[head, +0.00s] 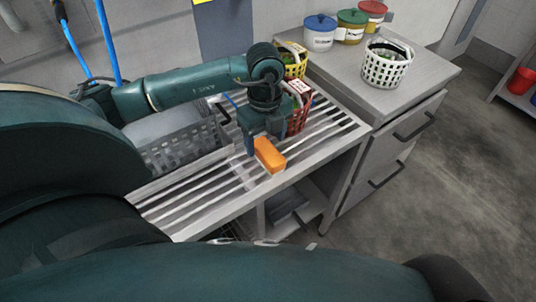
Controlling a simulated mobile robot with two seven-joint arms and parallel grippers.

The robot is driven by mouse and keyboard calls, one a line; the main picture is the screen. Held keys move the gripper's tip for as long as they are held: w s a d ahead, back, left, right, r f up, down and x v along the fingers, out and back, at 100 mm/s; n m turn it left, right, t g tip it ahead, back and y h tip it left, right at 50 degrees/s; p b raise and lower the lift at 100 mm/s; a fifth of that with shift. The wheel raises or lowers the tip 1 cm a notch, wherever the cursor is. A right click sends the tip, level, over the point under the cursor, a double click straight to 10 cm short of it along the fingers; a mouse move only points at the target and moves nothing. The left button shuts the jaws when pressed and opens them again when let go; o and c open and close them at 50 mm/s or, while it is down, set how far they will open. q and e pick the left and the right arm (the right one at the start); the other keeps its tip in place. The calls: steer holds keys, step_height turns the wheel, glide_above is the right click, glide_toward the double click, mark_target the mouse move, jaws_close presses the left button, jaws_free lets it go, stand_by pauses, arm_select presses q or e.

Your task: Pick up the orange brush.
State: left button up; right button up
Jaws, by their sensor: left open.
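The orange brush (269,155) lies on the slatted metal rack (190,187), near the rack's front right part. It looks like a small orange block from here. My left gripper (262,138) points down just behind and above the brush. It is open, and one finger shows at the brush's left side. I cannot tell whether the fingers touch the brush. The far finger is partly hidden. My right gripper is not in the picture.
A grey crate (185,150) sits to the left. A white basket (386,70) and lidded tubs (319,38) stand on the counter (400,95) at right.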

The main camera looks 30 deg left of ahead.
mark_target(268, 150)
arm_select(q)
steer(key=f, duration=0.5)
steer(key=shift+w+p, duration=0.3)
steer(key=shift+w, duration=0.05)
steer(key=shift+c, duration=0.3)
steer(key=c, duration=1.1)
step_height(268, 150, up, 10)
steer(key=shift+r+b, duration=0.1)
steer(key=shift+b, duration=0.2)
steer(key=o, duration=0.4)
steer(key=shift+c, duration=1)
